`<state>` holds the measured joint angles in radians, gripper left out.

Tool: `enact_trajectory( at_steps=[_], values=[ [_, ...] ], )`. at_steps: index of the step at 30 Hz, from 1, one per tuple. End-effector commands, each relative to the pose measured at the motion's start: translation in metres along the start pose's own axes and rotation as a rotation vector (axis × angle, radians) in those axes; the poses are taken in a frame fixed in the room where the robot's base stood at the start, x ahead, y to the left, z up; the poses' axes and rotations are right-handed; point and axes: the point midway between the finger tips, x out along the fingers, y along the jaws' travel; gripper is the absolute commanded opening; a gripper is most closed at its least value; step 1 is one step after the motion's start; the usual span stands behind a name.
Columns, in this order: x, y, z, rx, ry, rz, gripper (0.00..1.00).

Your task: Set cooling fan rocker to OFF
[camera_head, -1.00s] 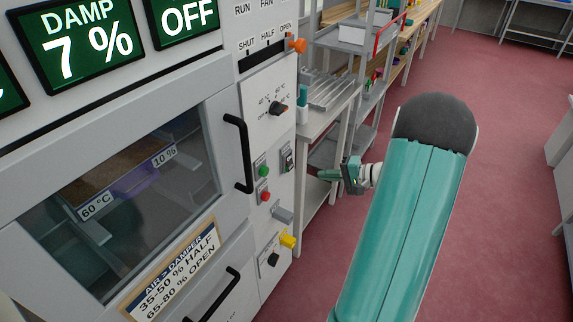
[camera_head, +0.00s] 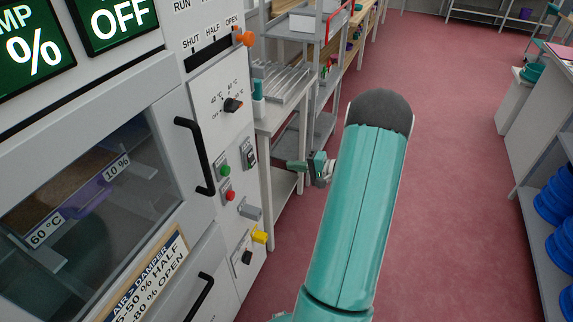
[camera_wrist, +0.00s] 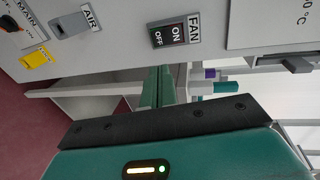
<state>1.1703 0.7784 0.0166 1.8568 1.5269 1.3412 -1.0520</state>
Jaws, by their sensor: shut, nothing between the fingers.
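The fan rocker (camera_wrist: 175,34) is a dark switch on the cabinet's grey side panel, marked ON and OFF, with a FAN label beside it. It also shows small in the head view (camera_head: 249,156). I cannot tell which side is pressed in. My gripper (camera_wrist: 158,78) has teal fingers, closed together and empty. In the wrist view the fingertips lie just below the rocker in the picture, apart from it. In the head view my gripper (camera_head: 291,165) points left toward the panel, with a gap to the rocker.
A green button (camera_head: 224,170), red button (camera_head: 229,196), grey AIR switch (camera_head: 250,212) and yellow switch (camera_head: 259,236) share the panel. A black door handle (camera_head: 196,155) juts out to its left. A table with a rack (camera_head: 285,82) stands behind.

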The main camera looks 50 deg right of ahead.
Motion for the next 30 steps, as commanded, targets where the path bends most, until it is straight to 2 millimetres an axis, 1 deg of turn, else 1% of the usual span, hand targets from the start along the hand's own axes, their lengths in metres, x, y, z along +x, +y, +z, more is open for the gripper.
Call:
enact_trajectory(
  at_steps=[1, 9, 12, 16, 18, 21, 30],
  values=[
    [0.011, 0.0, 0.001, 0.0, -0.006, -0.002, 0.0],
    [0.068, -0.001, 0.002, 0.0, -0.009, -0.001, 0.0],
    [0.087, -0.001, 0.001, -0.001, -0.008, -0.001, 0.0],
    [0.108, -0.001, 0.001, 0.0, -0.007, -0.001, 0.0],
    [0.116, -0.001, 0.001, -0.001, -0.008, -0.001, 0.0],
    [0.122, -0.001, 0.001, -0.001, -0.005, 0.0, 0.0],
    [0.124, -0.001, 0.001, 0.0, -0.005, 0.0, 0.0]
  ],
)
